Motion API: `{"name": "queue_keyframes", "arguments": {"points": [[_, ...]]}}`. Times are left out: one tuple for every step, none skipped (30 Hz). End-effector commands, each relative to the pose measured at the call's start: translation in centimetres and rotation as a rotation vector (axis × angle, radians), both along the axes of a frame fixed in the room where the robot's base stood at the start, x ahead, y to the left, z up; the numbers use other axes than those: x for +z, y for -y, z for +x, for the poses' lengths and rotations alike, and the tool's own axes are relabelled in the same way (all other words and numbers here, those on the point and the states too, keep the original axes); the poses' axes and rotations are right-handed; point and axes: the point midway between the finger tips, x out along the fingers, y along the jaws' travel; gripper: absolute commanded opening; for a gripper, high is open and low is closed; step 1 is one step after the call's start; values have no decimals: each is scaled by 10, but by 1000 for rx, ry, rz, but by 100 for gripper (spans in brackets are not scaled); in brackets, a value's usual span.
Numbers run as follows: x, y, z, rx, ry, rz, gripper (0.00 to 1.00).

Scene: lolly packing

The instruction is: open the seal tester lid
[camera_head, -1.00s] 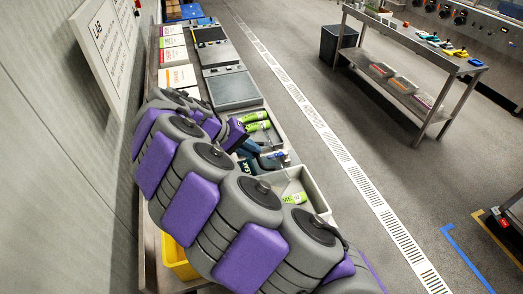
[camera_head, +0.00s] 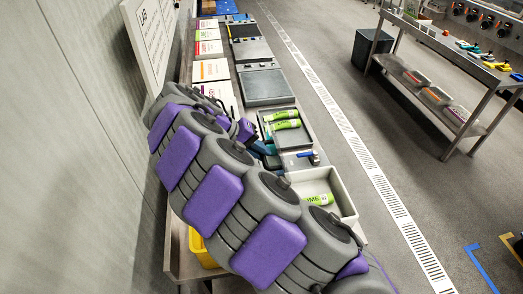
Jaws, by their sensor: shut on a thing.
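My gripper (camera_head: 262,146) is at the bench behind my purple and grey arm, beside the near left corner of a dark tray with green-labelled packs (camera_head: 286,124). My arm hides most of it. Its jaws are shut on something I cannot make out. Just right of it is a flat grey-blue unit (camera_head: 296,164) with a blue and silver fitting (camera_head: 312,157). This may be the seal tester, but I cannot tell for sure. I cannot make out its lid or how far that is open.
A pale bin (camera_head: 345,203) with a green-labelled pack stands nearer. Dark flat boxes (camera_head: 266,86) and cards (camera_head: 210,70) line the bench beyond. A wall is close on the left.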

Motion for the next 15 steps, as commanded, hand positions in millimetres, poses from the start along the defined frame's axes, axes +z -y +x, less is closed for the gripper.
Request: {"name": "queue_keyframes", "arguments": {"points": [[-5, 0, -1, -2, -10, 4, 16], [-5, 0, -1, -2, -10, 4, 18], [-5, 0, -1, -2, -10, 4, 22], [-4, 0, -1, -2, -8, 4, 25], [-4, 0, -1, -1, -7, 3, 28], [-3, 1, -1, -1, -6, 3, 32], [-3, 2, -1, -1, -6, 3, 35], [-2, 2, -1, -1, -5, 5, 38], [-1, 3, -2, -1, -4, 5, 40], [-1, 4, -2, -1, -3, 5, 40], [0, 5, -2, 0, -2, 6, 40], [0, 5, -2, 0, -2, 6, 40], [0, 5, -2, 0, -2, 6, 40], [0, 5, -2, 0, -2, 6, 40], [0, 5, -2, 0, -2, 5, 40]]}}
